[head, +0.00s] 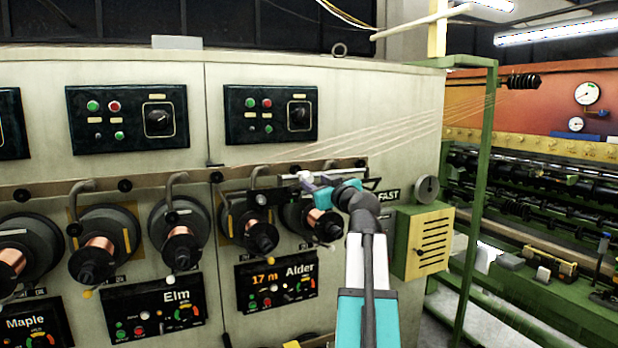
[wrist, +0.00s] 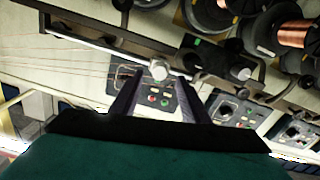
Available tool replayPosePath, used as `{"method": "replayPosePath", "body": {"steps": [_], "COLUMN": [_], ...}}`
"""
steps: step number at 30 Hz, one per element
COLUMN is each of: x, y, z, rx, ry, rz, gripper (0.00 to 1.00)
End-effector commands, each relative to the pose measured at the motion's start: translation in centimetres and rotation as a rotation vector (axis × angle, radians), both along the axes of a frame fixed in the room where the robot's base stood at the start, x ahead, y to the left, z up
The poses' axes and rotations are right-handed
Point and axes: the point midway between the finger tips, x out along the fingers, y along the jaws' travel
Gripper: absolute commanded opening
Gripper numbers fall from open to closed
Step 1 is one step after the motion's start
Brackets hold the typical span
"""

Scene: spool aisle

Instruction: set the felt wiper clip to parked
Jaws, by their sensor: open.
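A small pale knob (wrist: 158,70), which looks like the felt wiper clip, sits on the long rail in the wrist view. It also shows in the head view (head: 305,176), above the Alder station. My gripper (wrist: 157,88) is open, with one dark finger on each side of the knob as seen from the wrist. I cannot tell whether the fingers touch it or how deep they reach. In the head view my gripper (head: 316,186) is at the rail's right part, and my wrist hides part of the area. The clip's setting cannot be read.
The rail (head: 140,184) runs across the pale cabinet above several copper spools (head: 321,222). Bent arms stick out nearby. The Alder display (head: 277,280) reads 17 m. A yellow-green box (head: 425,240) stands right of my arm. Thin wires (head: 400,125) slant up to the right.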

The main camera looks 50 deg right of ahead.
Motion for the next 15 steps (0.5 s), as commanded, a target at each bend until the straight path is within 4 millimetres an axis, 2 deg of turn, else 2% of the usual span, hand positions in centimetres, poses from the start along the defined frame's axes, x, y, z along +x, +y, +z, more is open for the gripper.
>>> {"method": "replayPosePath", "body": {"steps": [1, 6, 15], "x": [0.9, 2.6, 3.8], "y": [-0.4, -1.1, -1.5], "z": [0.3, 0.3, 0.0], "rx": [0.001, 0.0, 0.0], "ry": [0.0, 0.0, 0.0], "rz": [0.002, 0.001, 0.001], "gripper": [0.42, 0.42, 0.42]}}
